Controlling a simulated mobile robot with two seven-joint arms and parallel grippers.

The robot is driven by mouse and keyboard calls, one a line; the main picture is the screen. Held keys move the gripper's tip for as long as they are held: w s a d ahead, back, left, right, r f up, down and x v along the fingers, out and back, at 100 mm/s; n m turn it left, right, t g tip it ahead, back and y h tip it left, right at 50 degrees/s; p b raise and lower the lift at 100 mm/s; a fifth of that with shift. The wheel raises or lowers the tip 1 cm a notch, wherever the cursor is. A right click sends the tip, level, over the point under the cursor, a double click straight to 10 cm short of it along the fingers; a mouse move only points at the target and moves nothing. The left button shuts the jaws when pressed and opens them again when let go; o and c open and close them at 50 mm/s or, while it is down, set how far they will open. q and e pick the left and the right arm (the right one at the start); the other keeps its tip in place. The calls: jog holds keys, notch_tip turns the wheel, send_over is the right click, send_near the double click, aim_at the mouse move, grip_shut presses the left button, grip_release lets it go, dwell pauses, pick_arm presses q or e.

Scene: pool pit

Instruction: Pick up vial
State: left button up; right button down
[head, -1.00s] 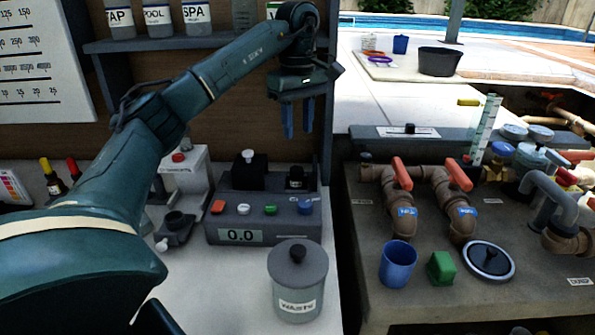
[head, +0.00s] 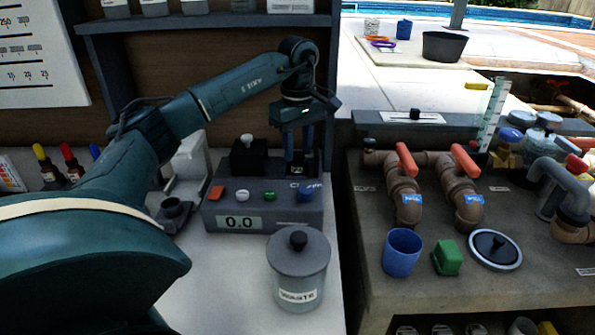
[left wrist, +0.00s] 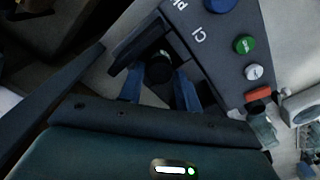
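A vial (left wrist: 159,68) with a round black cap stands in the holder at the right end of the grey meter (head: 262,212). In the head view it is mostly hidden by my gripper. My left gripper (head: 298,152) points down over that holder, its blue fingers spread. In the left wrist view, the fingers (left wrist: 159,92) lie on either side of the vial's cap. They look open, with dark gaps beside the cap; contact is not clear. My right gripper is not in view.
A grey waste jar (head: 298,272) with a knobbed lid stands in front of the meter. A shelf (head: 200,22) with containers runs above. The bench beside has brown pipes with red handles, a blue cup (head: 402,252) and a green block (head: 447,258).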

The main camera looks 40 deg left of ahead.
pick_arm(q)
jog(key=shift+f, duration=1.45)
jog(key=shift+c, duration=0.4)
jog(key=c, duration=0.5)
jog(key=shift+r, duration=0.15)
notch_tip(320, 180, up, 13)
jog(key=p, duration=0.2)
jog(key=shift+s+a+f+b, duration=0.2)
jog(key=shift+s+a+b, duration=0.3)
jog(key=shift+s, duration=2.45)
jog(key=shift+s+a+f+b, duration=0.25)
jog(key=shift+s+a, duration=0.35)
jog(key=shift+s, duration=2.4)
jog(key=shift+s+a+f+b, duration=0.15)
jog(key=shift+s+a+b, duration=0.35)
jog(key=shift+s, duration=2.45)
